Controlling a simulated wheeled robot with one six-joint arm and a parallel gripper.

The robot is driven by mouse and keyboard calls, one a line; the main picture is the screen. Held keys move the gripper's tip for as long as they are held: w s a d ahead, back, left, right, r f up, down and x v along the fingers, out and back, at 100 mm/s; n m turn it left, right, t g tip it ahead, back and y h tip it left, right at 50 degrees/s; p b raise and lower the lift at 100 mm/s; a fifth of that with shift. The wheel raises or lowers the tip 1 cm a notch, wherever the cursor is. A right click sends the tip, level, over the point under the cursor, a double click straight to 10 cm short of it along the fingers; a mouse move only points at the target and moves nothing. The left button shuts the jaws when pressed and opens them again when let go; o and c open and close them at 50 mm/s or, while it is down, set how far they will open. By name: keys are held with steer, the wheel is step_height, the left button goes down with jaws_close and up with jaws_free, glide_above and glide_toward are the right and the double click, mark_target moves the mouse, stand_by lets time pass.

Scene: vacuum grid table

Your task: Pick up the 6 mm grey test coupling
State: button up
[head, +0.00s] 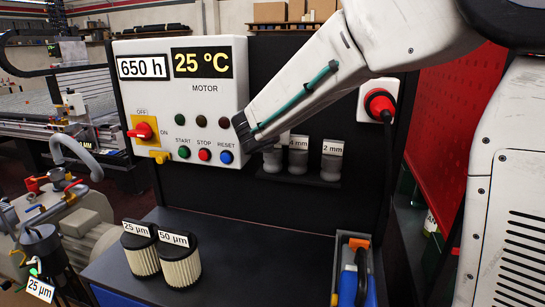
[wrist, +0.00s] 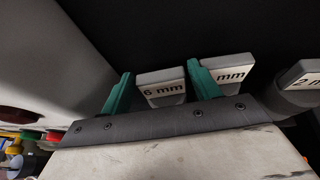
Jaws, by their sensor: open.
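The 6 mm test coupling (wrist: 163,90) is grey with a white label on top. In the wrist view it stands between the two green fingers of my gripper (wrist: 160,69), which is open. I cannot tell whether either finger touches it. The right finger stands between it and the coupling to its right, partly covering that label. In the head view the 6 mm coupling (head: 272,162) is at the left end of a small dark shelf, its top and label hidden by my arm. My fingertips are not clear there.
The 4 mm coupling (head: 298,160) and the 2 mm coupling (head: 332,160) stand to the right on the same shelf (head: 315,183). A control panel (head: 180,105) with buttons is close on the left. Two filters (head: 140,252) (head: 180,265) stand on the dark bench below.

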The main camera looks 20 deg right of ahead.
steer(key=shift+w+d+f, duration=0.2)
steer(key=shift+w+d, duration=0.05)
steer(key=shift+w, duration=0.25)
steer(key=c, duration=1.2)
steer(key=shift+c, duration=0.2)
